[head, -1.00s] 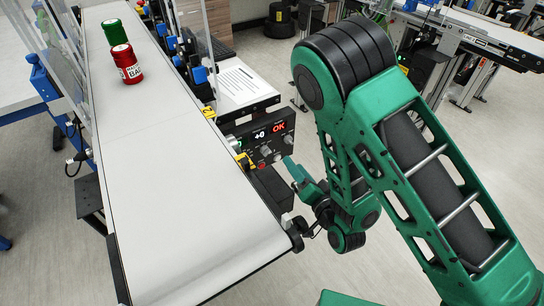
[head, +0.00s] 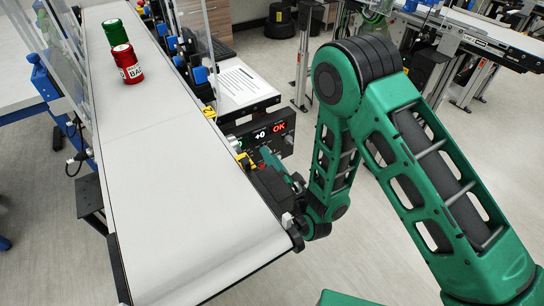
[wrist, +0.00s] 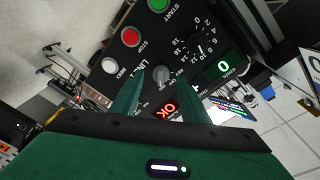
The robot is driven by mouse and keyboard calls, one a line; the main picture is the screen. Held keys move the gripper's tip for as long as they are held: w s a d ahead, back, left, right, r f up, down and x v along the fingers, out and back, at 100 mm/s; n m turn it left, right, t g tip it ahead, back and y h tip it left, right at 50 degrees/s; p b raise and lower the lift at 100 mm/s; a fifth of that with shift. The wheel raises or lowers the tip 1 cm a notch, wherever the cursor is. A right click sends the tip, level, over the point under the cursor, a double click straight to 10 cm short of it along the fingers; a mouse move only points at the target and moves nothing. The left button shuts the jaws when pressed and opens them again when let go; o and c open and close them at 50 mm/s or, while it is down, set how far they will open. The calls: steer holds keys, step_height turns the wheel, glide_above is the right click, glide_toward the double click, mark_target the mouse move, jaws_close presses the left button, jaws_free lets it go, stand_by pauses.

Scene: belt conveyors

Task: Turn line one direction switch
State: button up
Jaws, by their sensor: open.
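The line one control panel (head: 270,133) stands at the right edge of the near belt, with a "+0" and a red "OK" readout lit. In the wrist view a small grey knob (wrist: 160,77), which looks like the direction switch, sits on the black panel (wrist: 185,72) beside the "LINE" lettering. My gripper (wrist: 162,80) is open, its two green fingers pointing at the panel on either side of the knob in the picture. I cannot tell whether they touch it. In the head view my gripper (head: 266,153) is in front of the panel's lower part and hides some controls.
A red can (head: 127,64) and a green can (head: 115,32) stand on the belt (head: 165,180).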

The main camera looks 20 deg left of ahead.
steer(key=shift+w+a, duration=0.45)
steer(key=shift+w, duration=0.05)
jaws_close()
steer(key=shift+d, duration=0.1)
